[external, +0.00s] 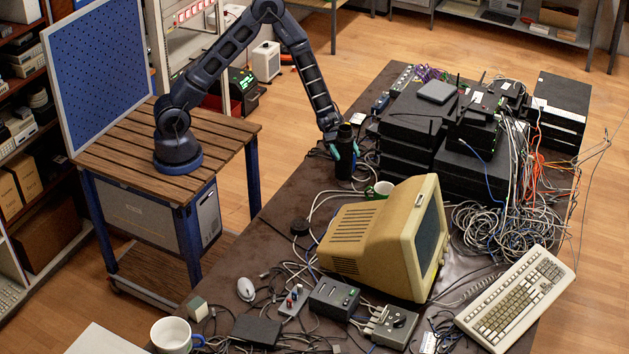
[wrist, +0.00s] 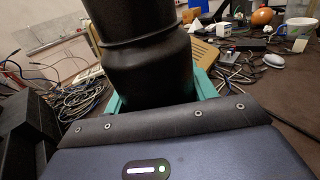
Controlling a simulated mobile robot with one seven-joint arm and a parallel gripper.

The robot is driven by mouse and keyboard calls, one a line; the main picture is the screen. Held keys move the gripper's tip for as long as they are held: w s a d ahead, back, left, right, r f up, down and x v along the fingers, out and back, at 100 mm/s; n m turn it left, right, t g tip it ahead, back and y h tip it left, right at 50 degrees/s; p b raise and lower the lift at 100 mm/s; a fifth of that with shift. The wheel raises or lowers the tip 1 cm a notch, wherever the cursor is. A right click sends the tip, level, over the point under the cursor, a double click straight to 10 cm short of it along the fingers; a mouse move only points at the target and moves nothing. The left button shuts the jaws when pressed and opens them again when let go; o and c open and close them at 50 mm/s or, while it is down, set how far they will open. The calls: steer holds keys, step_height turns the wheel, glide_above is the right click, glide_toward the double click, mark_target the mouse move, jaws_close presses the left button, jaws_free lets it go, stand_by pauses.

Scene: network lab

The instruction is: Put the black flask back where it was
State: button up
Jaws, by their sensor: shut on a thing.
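The black flask (external: 345,158) stands upright at the far part of the brown table, in front of the stack of black network boxes, in the external view. My gripper (external: 345,152) is around it with its teal fingers, shut on its body. In the wrist view the flask (wrist: 148,70) fills the upper middle, and the teal fingers (wrist: 205,84) show on both sides of it. The flask's base is close to the table top; I cannot tell whether it touches.
Black network boxes (external: 410,125) and loose cables (external: 480,225) lie to the right. A keyboard (external: 515,300) and white mug (external: 172,335) are nearer. Bare table (external: 270,215) shows left of the flask.

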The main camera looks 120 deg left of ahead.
steer(key=s+r, duration=0.7)
steer(key=r, duration=0.1)
step_height(320, 180, down, 19)
steer(key=shift+w+a+f+n+t+y, duration=0.15)
steer(key=shift+w+a+n+t+y, duration=0.15)
steer(key=shift+a+t, duration=0.1)
stand_by(0.5)
steer(key=shift+f, duration=0.15)
steer(key=o, duration=1.4)
steer(key=v, duration=1.2)
steer(key=shift+s+r, duration=0.1)
steer(key=shift+r, duration=0.1)
